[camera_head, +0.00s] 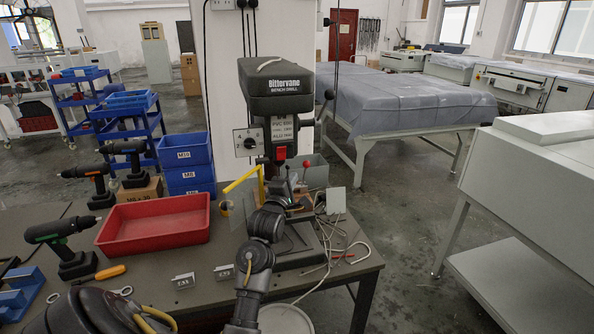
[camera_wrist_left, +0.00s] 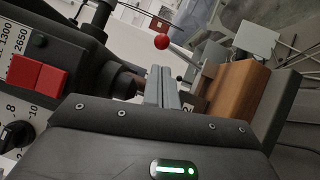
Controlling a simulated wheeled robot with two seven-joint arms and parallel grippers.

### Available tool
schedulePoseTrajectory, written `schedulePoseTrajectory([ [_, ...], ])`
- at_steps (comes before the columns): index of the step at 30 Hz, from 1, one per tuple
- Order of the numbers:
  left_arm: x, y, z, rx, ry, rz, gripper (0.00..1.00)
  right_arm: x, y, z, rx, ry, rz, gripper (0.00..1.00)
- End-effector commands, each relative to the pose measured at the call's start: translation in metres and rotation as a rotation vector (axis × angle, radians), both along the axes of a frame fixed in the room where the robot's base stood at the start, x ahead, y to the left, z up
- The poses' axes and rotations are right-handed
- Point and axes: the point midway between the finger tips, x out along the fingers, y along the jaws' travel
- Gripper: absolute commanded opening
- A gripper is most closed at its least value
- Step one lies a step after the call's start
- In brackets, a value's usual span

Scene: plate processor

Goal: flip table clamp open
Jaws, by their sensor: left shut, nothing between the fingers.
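The bench drill (camera_head: 275,88) stands on the dark workbench, with its drill table hidden largely behind my left arm. A thin lever with a red ball end (camera_wrist_left: 162,41) rises just beyond my fingers in the left wrist view. A red knob also shows above the drill table in the head view (camera_head: 305,164). I cannot tell for sure which part is the table clamp. My left gripper (camera_wrist_left: 162,78) is shut and empty, close to the drill's chuck and beside a brown block (camera_wrist_left: 236,88). In the head view my left gripper (camera_head: 279,190) reaches in over the drill table. My right gripper is not in view.
A red tray (camera_head: 155,222), cordless drills (camera_head: 62,240) and blue bins (camera_head: 187,162) are on the left of the workbench (camera_head: 205,262). A yellow bar (camera_head: 240,180) and clear guard stand left of my gripper. Loose cables (camera_head: 335,240) lie at right.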

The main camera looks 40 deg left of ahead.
Motion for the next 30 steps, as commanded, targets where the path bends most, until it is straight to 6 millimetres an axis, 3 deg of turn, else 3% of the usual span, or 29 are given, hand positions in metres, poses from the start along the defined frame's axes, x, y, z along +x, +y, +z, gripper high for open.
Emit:
schedulePoseTrajectory([
  [9,0.039,0.015,0.005,0.0,0.001,-0.001,0.0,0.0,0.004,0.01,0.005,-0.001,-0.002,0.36],
  [24,0.046,0.017,0.005,0.001,0.001,-0.001,0.0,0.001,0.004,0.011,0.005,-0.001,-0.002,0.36],
  [30,0.058,0.003,0.007,0.016,0.03,-0.019,0.0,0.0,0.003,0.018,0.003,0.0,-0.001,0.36],
])
